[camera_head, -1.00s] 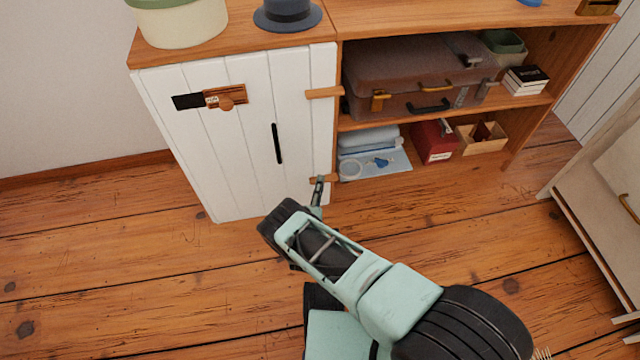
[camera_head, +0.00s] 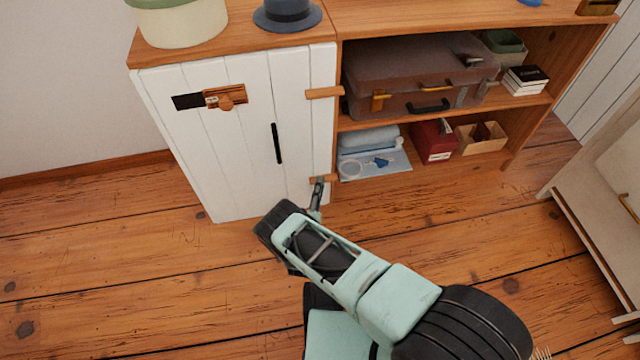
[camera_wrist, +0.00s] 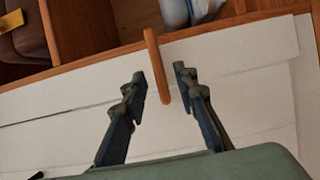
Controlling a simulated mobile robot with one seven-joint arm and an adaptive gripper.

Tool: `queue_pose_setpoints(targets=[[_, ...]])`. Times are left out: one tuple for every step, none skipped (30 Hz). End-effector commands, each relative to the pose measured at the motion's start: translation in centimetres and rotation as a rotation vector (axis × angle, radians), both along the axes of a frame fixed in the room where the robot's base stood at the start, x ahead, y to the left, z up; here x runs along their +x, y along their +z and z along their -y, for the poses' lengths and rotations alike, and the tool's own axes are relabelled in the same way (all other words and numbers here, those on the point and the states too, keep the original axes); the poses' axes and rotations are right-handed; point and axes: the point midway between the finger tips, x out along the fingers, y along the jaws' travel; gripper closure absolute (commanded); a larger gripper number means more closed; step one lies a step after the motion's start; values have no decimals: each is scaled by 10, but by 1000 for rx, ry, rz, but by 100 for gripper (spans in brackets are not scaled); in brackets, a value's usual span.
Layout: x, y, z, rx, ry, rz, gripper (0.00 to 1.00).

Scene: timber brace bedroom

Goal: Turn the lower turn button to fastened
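The lower turn button (camera_head: 331,179) is a small wooden bar at the lower right edge of the white cabinet door (camera_head: 240,140). In the wrist view the lower turn button (camera_wrist: 157,65) crosses from the wooden frame onto the white door, slightly tilted. My gripper (camera_wrist: 160,76) is open, with one finger on each side of the bar and visible gaps to both. In the head view my gripper (camera_head: 318,183) covers part of the button. The upper turn button (camera_head: 325,92) lies level across the door edge.
A wooden slide latch (camera_head: 226,96) and a black handle (camera_head: 277,143) are on the door. Open shelves to the right hold a brown suitcase (camera_head: 415,75), a red box (camera_head: 433,141) and folded cloth (camera_head: 368,139). The plank floor in front is clear.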

Motion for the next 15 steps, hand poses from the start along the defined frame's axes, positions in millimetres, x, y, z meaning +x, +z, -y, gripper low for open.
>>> queue_pose_setpoints(targets=[[-9,0,-2,-2,3,-3,73],[-14,0,-3,-1,2,-2,73],[-21,0,-3,0,2,-2,73],[-27,0,-4,0,2,-2,73],[-31,0,-5,0,2,-1,73],[-37,0,-5,-1,1,-1,73],[-41,0,-5,-1,1,-1,73],[-45,0,-6,0,1,-1,73],[-49,0,-7,0,2,0,73],[-52,0,-7,0,2,0,73],[-54,0,-7,1,1,0,73],[-56,0,-7,1,1,0,73],[-57,1,-7,1,1,0,73],[-57,1,-7,1,0,1,73],[-58,1,-7,1,0,1,73]])
